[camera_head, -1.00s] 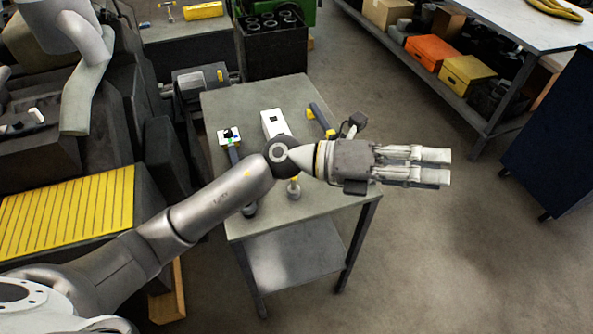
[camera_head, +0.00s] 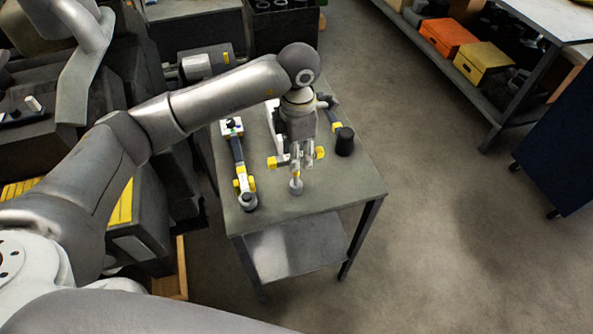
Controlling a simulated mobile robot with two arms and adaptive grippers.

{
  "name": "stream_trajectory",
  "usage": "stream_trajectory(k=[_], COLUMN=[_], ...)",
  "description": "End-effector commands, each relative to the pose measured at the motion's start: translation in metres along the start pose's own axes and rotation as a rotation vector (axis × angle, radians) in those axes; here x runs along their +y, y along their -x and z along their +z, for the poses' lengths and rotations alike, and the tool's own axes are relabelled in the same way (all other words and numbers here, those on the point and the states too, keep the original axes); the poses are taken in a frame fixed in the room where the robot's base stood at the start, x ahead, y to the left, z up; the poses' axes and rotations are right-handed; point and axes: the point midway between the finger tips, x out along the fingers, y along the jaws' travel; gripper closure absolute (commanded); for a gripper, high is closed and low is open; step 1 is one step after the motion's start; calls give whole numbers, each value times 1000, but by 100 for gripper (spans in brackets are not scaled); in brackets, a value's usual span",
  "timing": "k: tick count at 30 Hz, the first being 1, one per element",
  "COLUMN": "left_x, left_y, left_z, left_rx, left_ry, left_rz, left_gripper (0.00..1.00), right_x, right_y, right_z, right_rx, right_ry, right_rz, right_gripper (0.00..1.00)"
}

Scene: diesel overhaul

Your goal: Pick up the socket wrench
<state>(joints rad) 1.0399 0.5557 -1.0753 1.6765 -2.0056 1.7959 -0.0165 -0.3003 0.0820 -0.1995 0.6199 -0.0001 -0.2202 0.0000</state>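My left gripper (camera_head: 302,167) points down over the grey table (camera_head: 345,187). Below and between its fingers is a tool with a crossbar with yellow ends (camera_head: 271,163) and a round silver foot (camera_head: 295,187), possibly the socket wrench. The fingers hide its middle, and I cannot tell whether they are closed on it. A long dark tool with yellow bands (camera_head: 238,160) and a small display head lies to the left. Another dark tool with a yellow part (camera_head: 335,124) lies behind the gripper to the right. My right gripper is not in view.
A black cup-like cylinder (camera_head: 344,142) stands right of my gripper. A white box (camera_head: 271,115) is partly hidden behind it. The table's front right corner is bare. Open floor lies to the right, before a shelf with an orange box (camera_head: 446,38) and a yellow box (camera_head: 482,61).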

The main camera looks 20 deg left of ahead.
Motion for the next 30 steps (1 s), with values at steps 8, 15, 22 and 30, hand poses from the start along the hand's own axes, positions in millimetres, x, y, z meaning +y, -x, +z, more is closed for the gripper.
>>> stream_trajectory(k=[8,15,22,30], left_x=[0,5,5,6], left_y=[-22,-52,-71,-71], left_z=[0,-2,-1,-1], left_rx=[0,0,-5,-5], left_ry=[0,0,-1,-1], left_rz=[-3,-5,-2,-1], left_gripper=[62,62,62,74], right_x=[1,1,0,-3], right_y=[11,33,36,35], right_z=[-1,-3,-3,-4], right_rx=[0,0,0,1], right_ry=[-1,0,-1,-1], right_rz=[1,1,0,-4], right_gripper=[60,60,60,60])
